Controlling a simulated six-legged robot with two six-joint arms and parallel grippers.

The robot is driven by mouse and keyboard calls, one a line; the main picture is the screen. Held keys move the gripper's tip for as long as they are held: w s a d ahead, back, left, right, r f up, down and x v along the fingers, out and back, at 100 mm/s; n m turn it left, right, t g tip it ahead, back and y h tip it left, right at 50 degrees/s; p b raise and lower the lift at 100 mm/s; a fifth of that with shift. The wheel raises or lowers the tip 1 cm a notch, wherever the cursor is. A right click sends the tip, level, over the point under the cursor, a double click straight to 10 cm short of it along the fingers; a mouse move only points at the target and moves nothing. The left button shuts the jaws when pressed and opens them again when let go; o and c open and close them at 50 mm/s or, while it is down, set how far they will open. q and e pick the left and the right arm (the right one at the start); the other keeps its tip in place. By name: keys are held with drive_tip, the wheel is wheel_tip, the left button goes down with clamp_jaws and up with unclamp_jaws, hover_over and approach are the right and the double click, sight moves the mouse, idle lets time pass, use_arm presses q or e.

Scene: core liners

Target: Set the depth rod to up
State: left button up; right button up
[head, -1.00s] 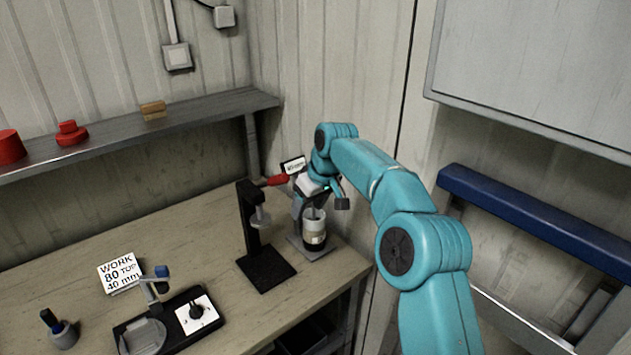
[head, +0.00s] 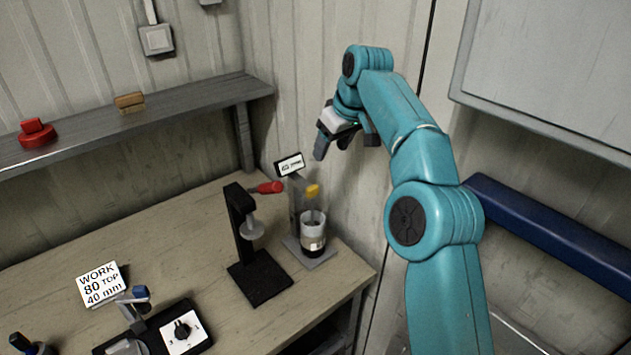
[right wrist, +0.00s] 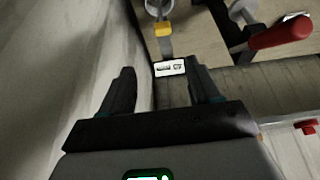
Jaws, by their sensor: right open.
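The depth gauge stand (head: 297,205) is a grey post on a grey base at the back right of the bench. A yellow knob (head: 313,190) shows on it, above a cup (head: 313,228) with a pale top and dark bottom. A thin grey rod (head: 314,213) runs down from the knob towards the cup; how deep its lower end sits is hidden. My right gripper (head: 345,147) is open and empty, above the stand and apart from the knob. In the right wrist view, the knob (right wrist: 163,29) lies beyond the open fingers (right wrist: 160,75).
A small sign (head: 290,164) tops the stand. A black press (head: 240,240) with a red handle (head: 270,187) stands close on its left. A sign reading WORK 80 TOP 40 mm (head: 102,284) and a dial box (head: 185,332) are at front left. The shelf (head: 190,115) runs along the wall.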

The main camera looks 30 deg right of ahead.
sight(313, 188)
drive_tip(key=x, duration=1)
drive_tip(key=a+x, duration=0.1)
drive_tip(key=x, duration=0.4)
drive_tip(key=shift+s+f+b, duration=0.1)
drive_tip(key=shift+f+b, duration=0.2)
drive_tip(key=shift+f, duration=0.05)
drive_tip(key=shift+d+f, duration=0.2)
drive_tip(key=shift+d, duration=0.1)
drive_tip(key=shift+a, duration=0.2)
drive_tip(key=c, duration=0.7)
drive_tip(key=shift+d, duration=0.1)
clamp_jaws()
